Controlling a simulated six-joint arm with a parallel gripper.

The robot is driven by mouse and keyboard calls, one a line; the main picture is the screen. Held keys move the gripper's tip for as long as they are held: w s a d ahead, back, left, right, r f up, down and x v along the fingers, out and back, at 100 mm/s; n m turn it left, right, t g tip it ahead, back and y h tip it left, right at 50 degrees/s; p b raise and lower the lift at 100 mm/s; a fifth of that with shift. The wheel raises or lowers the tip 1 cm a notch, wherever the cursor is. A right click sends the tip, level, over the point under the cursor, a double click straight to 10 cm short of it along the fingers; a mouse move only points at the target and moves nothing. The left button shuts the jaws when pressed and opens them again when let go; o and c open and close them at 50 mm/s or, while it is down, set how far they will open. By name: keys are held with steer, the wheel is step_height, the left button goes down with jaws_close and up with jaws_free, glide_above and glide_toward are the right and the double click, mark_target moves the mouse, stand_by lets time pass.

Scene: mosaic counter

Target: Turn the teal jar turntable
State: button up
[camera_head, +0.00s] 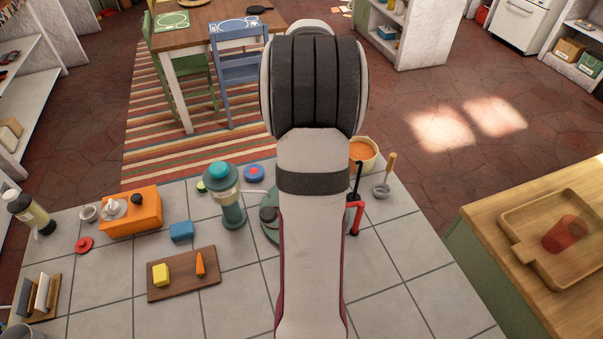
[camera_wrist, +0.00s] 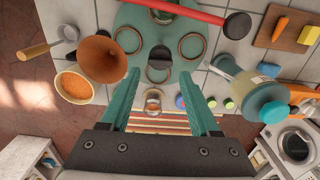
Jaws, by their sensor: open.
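The teal turntable (camera_wrist: 205,28) is a round disc with several ring-shaped places in the wrist view. A glass jar (camera_wrist: 165,12) shows near the top on it, and a small glass jar (camera_wrist: 153,100) shows between my fingers. In the head view only an edge of the turntable (camera_head: 271,236) shows left of my arm; the rest is hidden. My gripper (camera_wrist: 160,73) has its two teal fingers spread, with their tips over the turntable's near part in the wrist view. Nothing is visibly clamped between them. My arm hides the gripper in the head view.
A red bar (camera_wrist: 190,10) with a black end crosses over the turntable. A brown funnel-like piece (camera_wrist: 102,58), a bowl of orange food (camera_wrist: 73,86) and a wooden-handled ladle (camera_head: 382,188) stand beside it.

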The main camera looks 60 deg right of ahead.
step_height(320, 180, down, 6)
steer(key=shift+f, duration=0.1)
jaws_close()
stand_by(0.4)
stand_by(1.1)
